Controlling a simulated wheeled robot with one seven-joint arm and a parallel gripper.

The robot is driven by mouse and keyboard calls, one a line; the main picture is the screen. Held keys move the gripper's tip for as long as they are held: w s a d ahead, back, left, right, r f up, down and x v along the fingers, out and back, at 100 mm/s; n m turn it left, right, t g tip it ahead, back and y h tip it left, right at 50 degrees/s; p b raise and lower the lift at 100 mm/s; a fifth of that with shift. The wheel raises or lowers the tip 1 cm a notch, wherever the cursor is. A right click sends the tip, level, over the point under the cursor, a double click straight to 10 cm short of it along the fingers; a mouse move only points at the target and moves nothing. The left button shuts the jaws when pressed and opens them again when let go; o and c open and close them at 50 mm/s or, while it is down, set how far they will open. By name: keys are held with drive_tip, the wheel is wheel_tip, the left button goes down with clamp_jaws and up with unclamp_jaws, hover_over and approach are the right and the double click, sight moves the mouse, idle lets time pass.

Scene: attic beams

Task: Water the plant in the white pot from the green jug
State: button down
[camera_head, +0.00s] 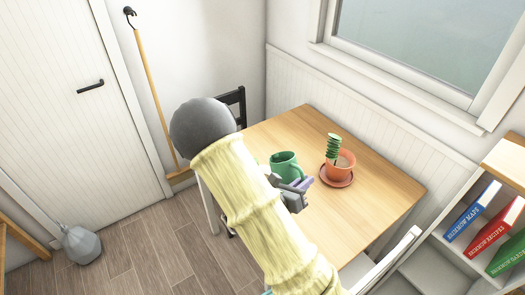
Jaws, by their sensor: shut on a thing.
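The green jug (284,160) is upright over the wooden table, its open rim showing. I cannot tell whether its base touches the table. My gripper (291,184) is at the jug's near right side and is shut on it; the grip itself is mostly hidden by my arm and the gripper body. A plant with a banded green stem (334,145) stands in an orange-brown terracotta pot (345,163) on a matching saucer (337,178), right of the jug and apart from it. No white pot shows. The inside of the jug cannot be made out.
The wooden table (380,190) is bare right of the pot and along its back. A dark chair (235,100) stands behind its left end, a white chair (385,262) at its near right. A shelf with several binders (490,232) is at right.

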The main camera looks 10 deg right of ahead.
drive_tip(key=shift+s+d+f+m+b, duration=0.15)
drive_tip(key=shift+s+f+m+b, duration=0.2)
drive_tip(key=shift+f+b, duration=0.45)
drive_tip(key=shift+s+d+f+m+b, duration=0.15)
drive_tip(key=shift+f+m+b, duration=0.25)
drive_tip(key=shift+b, duration=0.7)
drive_tip(key=shift+s+f+m+b, duration=0.25)
drive_tip(key=shift+b, duration=0.3)
drive_tip(key=shift+s+d+f+p, duration=0.1)
drive_tip(key=shift+p, duration=0.25)
drive_tip(key=shift+s+d+f+m+t+h, duration=0.2)
drive_tip(key=shift+s+f+m, duration=0.1)
drive_tip(key=shift+f+m, duration=0.55)
drive_tip(key=shift+s+d+f+m+t+h, duration=0.1)
drive_tip(key=shift+s+f+m+t+h, duration=0.15)
drive_tip(key=shift+f+m, duration=0.55)
drive_tip(key=shift+f, duration=0.15)
drive_tip(key=shift+s, duration=0.1)
